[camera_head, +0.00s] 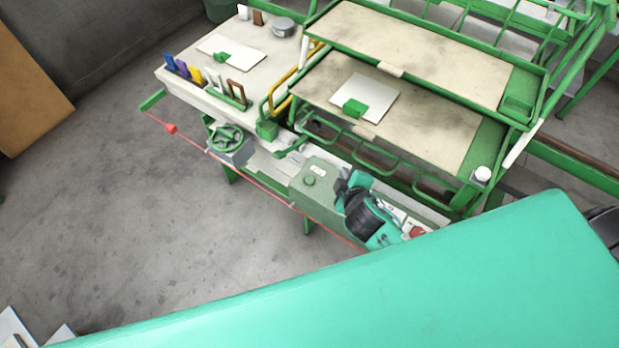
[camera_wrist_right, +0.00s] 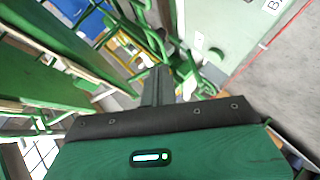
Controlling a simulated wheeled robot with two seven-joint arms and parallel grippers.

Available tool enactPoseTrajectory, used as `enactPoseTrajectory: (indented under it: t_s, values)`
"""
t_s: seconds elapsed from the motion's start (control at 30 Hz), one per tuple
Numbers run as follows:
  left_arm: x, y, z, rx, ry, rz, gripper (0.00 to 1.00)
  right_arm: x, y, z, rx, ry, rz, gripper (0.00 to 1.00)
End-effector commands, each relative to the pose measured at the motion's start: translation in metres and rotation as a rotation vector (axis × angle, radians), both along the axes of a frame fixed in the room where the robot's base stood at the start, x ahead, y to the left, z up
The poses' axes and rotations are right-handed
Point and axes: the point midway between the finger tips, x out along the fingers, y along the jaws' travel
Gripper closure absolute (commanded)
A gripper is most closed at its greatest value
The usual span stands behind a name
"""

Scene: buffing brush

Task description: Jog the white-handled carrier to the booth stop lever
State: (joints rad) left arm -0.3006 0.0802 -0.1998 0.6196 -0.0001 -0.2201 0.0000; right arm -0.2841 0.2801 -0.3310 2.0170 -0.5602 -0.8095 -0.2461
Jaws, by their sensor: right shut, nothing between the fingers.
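My right gripper (camera_head: 345,184) is shut and empty, over or beside a grey-green box (camera_head: 321,186) with a round button at the front of the green bench. In the right wrist view its closed fingers (camera_wrist_right: 158,86) point at blurred green framework, and I cannot tell whether they touch anything. The green racks hold flat beige trays (camera_head: 430,125). A white knob (camera_head: 482,174) sits at the right corner of the lower rack; I cannot tell if it is the carrier's handle. No lever is clearly identifiable as the booth stop lever. My left gripper is out of view.
A green handwheel (camera_head: 226,138) stands on a grey block at the bench's left front. Colored tags (camera_head: 195,75) stand at the far left. Open grey floor (camera_head: 110,220) lies left.

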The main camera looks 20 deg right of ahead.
Motion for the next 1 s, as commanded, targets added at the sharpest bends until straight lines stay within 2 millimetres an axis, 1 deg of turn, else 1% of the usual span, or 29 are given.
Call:
enactPoseTrajectory:
  t_s: [0.03, 0.1, 0.13, 0.17, 0.2, 0.23, 0.3, 0.33, 0.37, 0.4, 0.47, 0.5, 0.57, 0.6, 0.67, 0.7, 0.77, 0.8, 0.9, 1.0]
  values:
    - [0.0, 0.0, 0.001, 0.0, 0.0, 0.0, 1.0, 0.024, 0.008, 0.025, -0.127, -0.109, 0.104, 1.0]
    - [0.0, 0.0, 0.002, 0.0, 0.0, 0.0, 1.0, 0.049, 0.026, 0.058, -0.322, -0.26, 0.258, 1.0]
    - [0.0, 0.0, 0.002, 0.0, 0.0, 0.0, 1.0, 0.057, 0.036, 0.071, -0.409, -0.323, 0.324, 1.0]
    - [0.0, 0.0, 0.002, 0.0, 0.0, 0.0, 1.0, 0.064, 0.046, 0.083, -0.497, -0.384, 0.39, 1.0]
    - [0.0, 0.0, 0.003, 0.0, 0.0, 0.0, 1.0, 0.071, 0.06, 0.097, -0.618, -0.462, 0.48, 1.0]
    - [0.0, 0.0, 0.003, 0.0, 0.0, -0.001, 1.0, 0.075, 0.071, 0.106, -0.709, -0.519, 0.547, 1.0]
    - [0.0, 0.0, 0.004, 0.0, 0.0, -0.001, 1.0, 0.079, 0.096, 0.12, -0.93, -0.643, 0.704, 1.0]
    - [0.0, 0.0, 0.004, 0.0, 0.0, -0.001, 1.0, 0.079, 0.107, 0.123, -1.026, -0.692, 0.773, 1.0]
    - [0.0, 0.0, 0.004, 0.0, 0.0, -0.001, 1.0, 0.079, 0.117, 0.125, -1.123, -0.738, 0.842, 1.0]
    - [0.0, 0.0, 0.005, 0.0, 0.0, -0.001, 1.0, 0.077, 0.128, 0.124, -1.256, -0.796, 0.936, 1.0]
    - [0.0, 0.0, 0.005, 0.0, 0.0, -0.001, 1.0, 0.074, 0.141, 0.117, -1.458, -0.872, 1.076, 1.0]
    - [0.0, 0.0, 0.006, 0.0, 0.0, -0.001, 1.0, 0.072, 0.146, 0.109, -1.594, -0.913, 1.174, 1.0]
    - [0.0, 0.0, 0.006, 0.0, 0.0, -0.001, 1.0, 0.07, 0.148, 0.093, -1.794, -0.961, 1.32, 1.0]
    - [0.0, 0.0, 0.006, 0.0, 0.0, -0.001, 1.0, 0.069, 0.144, 0.081, -1.922, -0.981, 1.416, 1.0]
    - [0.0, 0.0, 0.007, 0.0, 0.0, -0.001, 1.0, 0.069, 0.135, 0.062, -2.097, -0.993, 1.555, 1.0]
    - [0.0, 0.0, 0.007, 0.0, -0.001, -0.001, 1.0, 0.071, 0.125, 0.051, -2.202, -0.992, 1.642, 1.0]
    - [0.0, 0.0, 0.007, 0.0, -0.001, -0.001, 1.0, 0.073, 0.11, 0.036, -2.337, -0.978, 1.761, 1.0]
    - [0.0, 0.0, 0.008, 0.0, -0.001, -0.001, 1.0, 0.075, 0.099, 0.028, 2.357, 0.94, -1.788, 1.0]
    - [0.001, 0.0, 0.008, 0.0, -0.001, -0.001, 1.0, 0.08, 0.077, 0.014, 2.235, 0.807, -1.726, 1.0]
    - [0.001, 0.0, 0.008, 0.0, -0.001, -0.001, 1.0, 0.082, 0.064, 0.008, 2.169, 0.741, -1.694, 1.0]
